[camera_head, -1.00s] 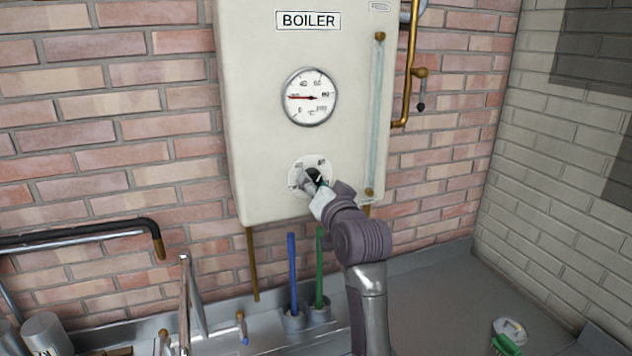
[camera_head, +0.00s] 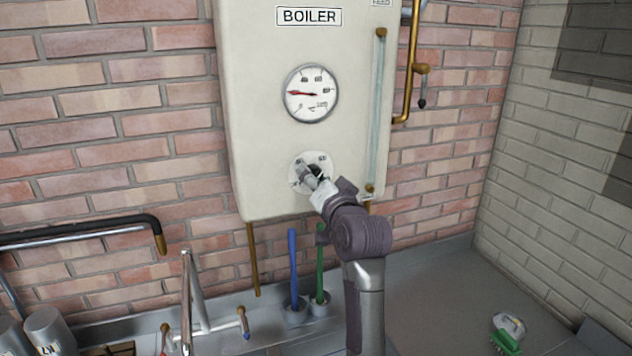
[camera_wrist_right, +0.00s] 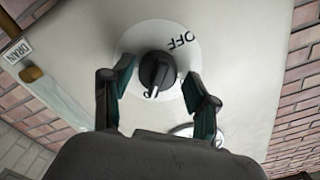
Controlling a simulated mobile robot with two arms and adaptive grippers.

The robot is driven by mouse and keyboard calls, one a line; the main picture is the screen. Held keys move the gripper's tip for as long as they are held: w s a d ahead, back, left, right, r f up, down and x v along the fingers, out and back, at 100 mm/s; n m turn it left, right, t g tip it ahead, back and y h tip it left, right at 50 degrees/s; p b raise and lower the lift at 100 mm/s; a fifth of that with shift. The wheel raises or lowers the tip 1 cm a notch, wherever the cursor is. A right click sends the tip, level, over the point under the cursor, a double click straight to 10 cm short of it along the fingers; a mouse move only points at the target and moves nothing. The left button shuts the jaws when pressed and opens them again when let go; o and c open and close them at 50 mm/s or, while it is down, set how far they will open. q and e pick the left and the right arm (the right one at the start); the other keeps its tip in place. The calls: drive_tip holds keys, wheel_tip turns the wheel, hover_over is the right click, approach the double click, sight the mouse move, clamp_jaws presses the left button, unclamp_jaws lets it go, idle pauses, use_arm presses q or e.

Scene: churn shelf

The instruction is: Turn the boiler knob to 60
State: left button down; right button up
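The boiler (camera_head: 265,150) is a cream box on the brick wall. Its round gauge (camera_head: 311,94) has a red needle pointing left, near the low end of the scale. Below it, the black boiler knob (camera_head: 313,172) sits on a white dial plate (camera_head: 297,170), partly hidden by my right gripper (camera_head: 318,180). In the right wrist view the knob (camera_wrist_right: 157,72) shows a pale pointer mark and "OFF" on its plate. My right gripper (camera_wrist_right: 160,90) is open, with its fingers apart on either side of the knob and visible gaps. My left gripper is not in view.
A sight tube (camera_head: 376,110) with brass ends runs down the boiler's right side. A brass pipe (camera_head: 411,60) stands further right. Below are a counter with blue (camera_head: 293,265) and green (camera_head: 320,265) handled tools, taps, and a green brush (camera_head: 506,342).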

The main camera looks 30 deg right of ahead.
drive_tip(key=shift+w+f, duration=0.1)
drive_tip(key=shift+f, duration=0.05)
drive_tip(key=v, duration=1.2)
idle(0.3)
